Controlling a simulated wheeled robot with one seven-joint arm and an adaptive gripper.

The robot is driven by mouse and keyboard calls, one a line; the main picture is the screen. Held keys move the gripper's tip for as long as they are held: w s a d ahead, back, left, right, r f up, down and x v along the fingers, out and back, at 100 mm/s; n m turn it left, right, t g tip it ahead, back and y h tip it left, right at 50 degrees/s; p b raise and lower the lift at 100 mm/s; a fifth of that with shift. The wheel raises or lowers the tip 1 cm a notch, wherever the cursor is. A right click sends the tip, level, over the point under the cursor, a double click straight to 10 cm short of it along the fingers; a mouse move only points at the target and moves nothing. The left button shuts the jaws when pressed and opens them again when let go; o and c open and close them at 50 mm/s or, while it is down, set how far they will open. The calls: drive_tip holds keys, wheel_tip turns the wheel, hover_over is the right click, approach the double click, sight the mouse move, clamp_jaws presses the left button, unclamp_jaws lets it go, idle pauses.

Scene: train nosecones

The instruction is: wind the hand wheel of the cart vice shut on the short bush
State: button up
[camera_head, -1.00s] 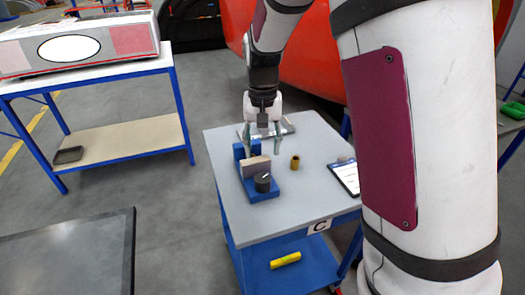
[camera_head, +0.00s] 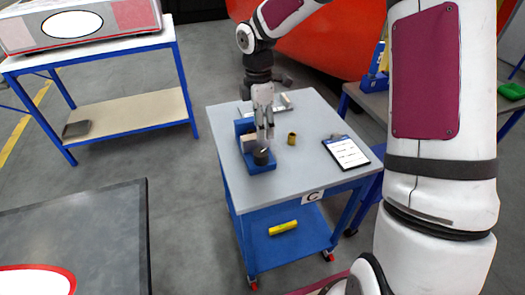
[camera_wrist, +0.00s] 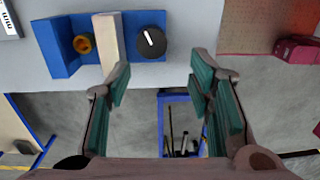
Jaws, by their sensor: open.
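The cart vice (camera_head: 262,167) is blue and stands on the grey cart top. It also shows in the wrist view (camera_wrist: 60,50), with a beige jaw plate (camera_wrist: 108,42).
Another brass bush (camera_head: 292,139) stands on the cart top (camera_head: 300,175), right of the vice. A clipboard (camera_head: 346,152) lies farther right. A silver tool (camera_head: 286,102) lies behind the vice. A yellow object (camera_head: 283,228) lies on the lower shelf. The cart's front is clear.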

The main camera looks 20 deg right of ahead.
sight(261, 152)
drive_tip(key=f+n, duration=0.1)
drive_tip(key=f, duration=0.3)
drive_tip(key=f+n+p, duration=0.1)
drive_tip(key=f, duration=0.3)
drive_tip(key=f+n, duration=0.1)
drive_tip(key=f, duration=0.3)
drive_tip(key=shift+w+f+t, duration=0.1)
drive_tip(key=shift+w+t, duration=0.2)
drive_tip(key=c, duration=0.9)
